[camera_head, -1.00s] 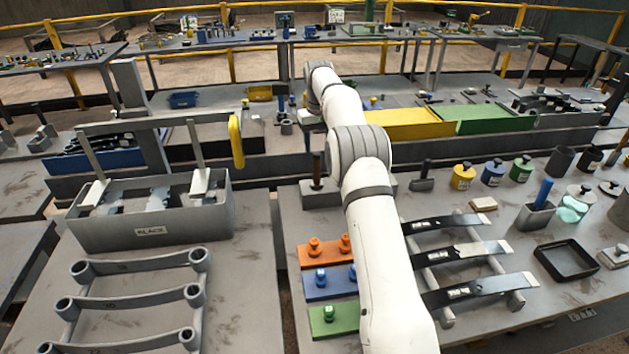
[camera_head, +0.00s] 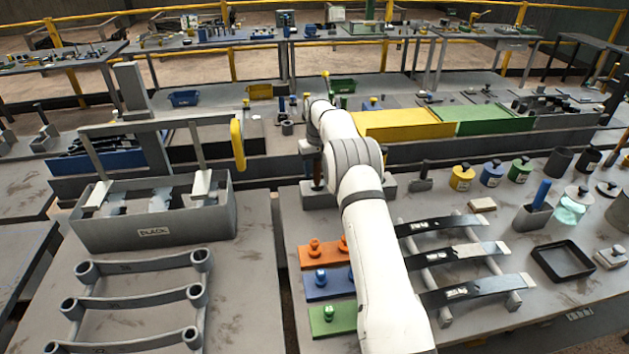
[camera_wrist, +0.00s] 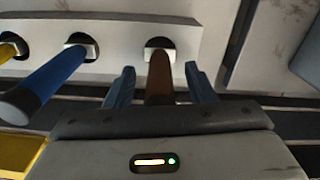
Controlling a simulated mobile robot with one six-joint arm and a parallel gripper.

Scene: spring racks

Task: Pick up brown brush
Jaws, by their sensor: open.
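The brown brush (camera_wrist: 160,74) shows in the wrist view as a brown handle standing in a metal-edged slot of a pale holder (camera_wrist: 110,20). My gripper (camera_wrist: 160,87) is open, with one blue-grey finger on each side of the brown handle. A gap shows on both sides, and the handle's near end is hidden behind the gripper body. In the head view a sliver of the brown brush (camera_head: 317,176) shows beside my arm, above its grey base (camera_head: 318,197). My gripper is mostly hidden behind my arm there.
In the wrist view a blue handle (camera_wrist: 45,85) and a yellow one (camera_wrist: 10,46) stand in slots to the left. In the head view a grey bin (camera_head: 150,228) stands left, and dark leaf springs (camera_head: 450,255) lie on a rack right.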

